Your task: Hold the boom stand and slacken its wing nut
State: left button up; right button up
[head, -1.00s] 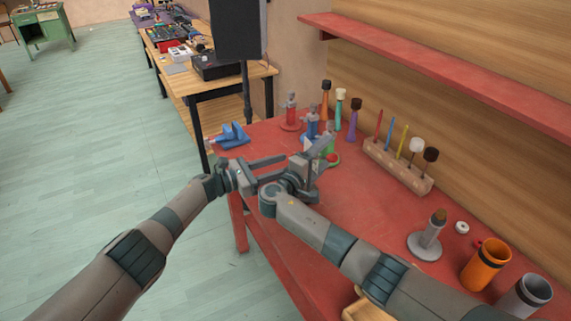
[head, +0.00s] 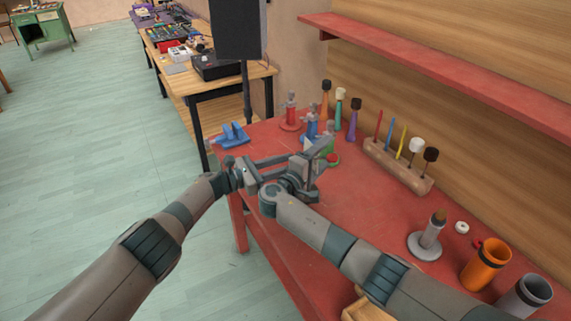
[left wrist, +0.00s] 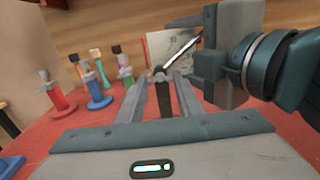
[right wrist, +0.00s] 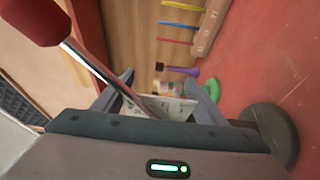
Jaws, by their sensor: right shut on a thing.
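The boom stand shows in the left wrist view as a dark post (left wrist: 164,105) with a small grey nut (left wrist: 160,76) on top and a thin boom rod (left wrist: 182,48) slanting up to the right. In the right wrist view the chrome rod (right wrist: 95,67) ends in a red grip (right wrist: 35,20). My right gripper (head: 314,165) is shut on the stand; the contact is partly hidden. My left gripper (head: 292,162) is open, its fingers on either side of the post just below the nut in its wrist view, with gaps visible.
Red, blue and green stands (left wrist: 60,98) and several upright handles (head: 355,120) stand behind the grippers. A blue clamp-like piece (head: 232,135) lies at the table corner. A wooden rack (head: 398,168), orange cup (head: 485,265) and grey cup (head: 525,297) are to the right. The red tabletop (head: 370,215) is clear mid-table.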

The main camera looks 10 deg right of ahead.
pick_arm(q)
jog(key=shift+n, duration=0.5)
jog(key=n, duration=1.1)
jog(key=shift+n, duration=0.4)
jog(key=o, duration=0.8)
jog(key=shift+a, duration=0.15)
jog(key=shift+v, duration=5.9)
